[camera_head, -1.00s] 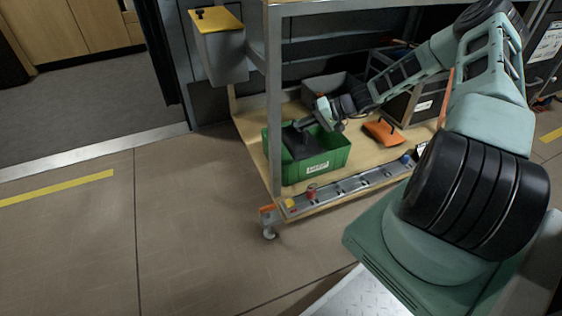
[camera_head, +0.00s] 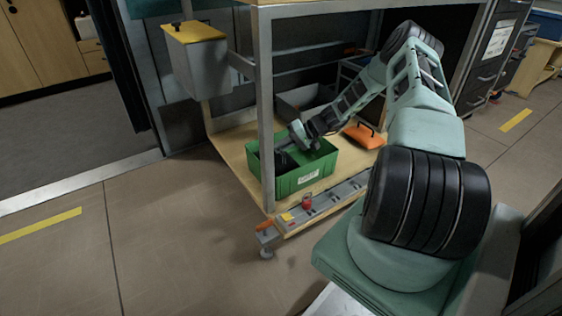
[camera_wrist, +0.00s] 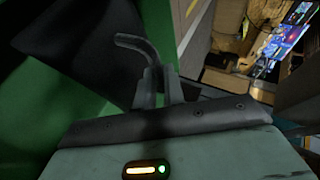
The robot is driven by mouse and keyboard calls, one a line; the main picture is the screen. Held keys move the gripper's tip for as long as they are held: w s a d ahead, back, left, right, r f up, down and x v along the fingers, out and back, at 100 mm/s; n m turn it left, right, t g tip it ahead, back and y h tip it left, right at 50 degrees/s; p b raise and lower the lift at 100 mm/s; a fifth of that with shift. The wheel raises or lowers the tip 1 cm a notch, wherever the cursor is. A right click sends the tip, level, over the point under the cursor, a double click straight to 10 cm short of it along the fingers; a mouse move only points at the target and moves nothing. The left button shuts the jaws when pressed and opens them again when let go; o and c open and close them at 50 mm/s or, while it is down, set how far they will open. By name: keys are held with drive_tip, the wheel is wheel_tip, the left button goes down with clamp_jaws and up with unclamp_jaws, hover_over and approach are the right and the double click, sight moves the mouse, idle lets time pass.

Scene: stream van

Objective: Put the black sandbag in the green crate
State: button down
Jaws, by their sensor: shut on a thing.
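The green crate (camera_head: 300,182) stands on the wooden lower shelf of a cart. My gripper (camera_head: 291,144) reaches into the crate's open top, over its left part. It is shut on the grey handle of the black sandbag (camera_head: 284,160), which is inside the crate walls and partly hidden by the rim and gripper. In the wrist view, the fingers (camera_wrist: 158,88) close around the bent handle, the black sandbag (camera_wrist: 75,40) lies beyond them, and green crate wall (camera_wrist: 30,110) shows around it. I cannot tell whether the sandbag touches the crate floor.
An orange sandbag (camera_head: 363,137) lies on the shelf (camera_head: 234,149) right of the crate. A grey bin (camera_head: 302,100) stands behind. A metal post (camera_head: 266,110) rises at the crate's left front. A grey box with a yellow lid (camera_head: 199,62) hangs on the cart's left.

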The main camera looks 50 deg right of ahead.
sight(281, 157)
drive_tip(key=shift+f+b, duration=1.25)
drive_tip(key=shift+f, duration=0.95)
drive_tip(key=shift+f, duration=0.15)
drive_tip(key=c, duration=1.5)
unclamp_jaws()
drive_tip(key=shift+d, duration=0.1)
drive_tip(key=p+v, duration=0.5)
drive_tip(key=v, duration=0.7)
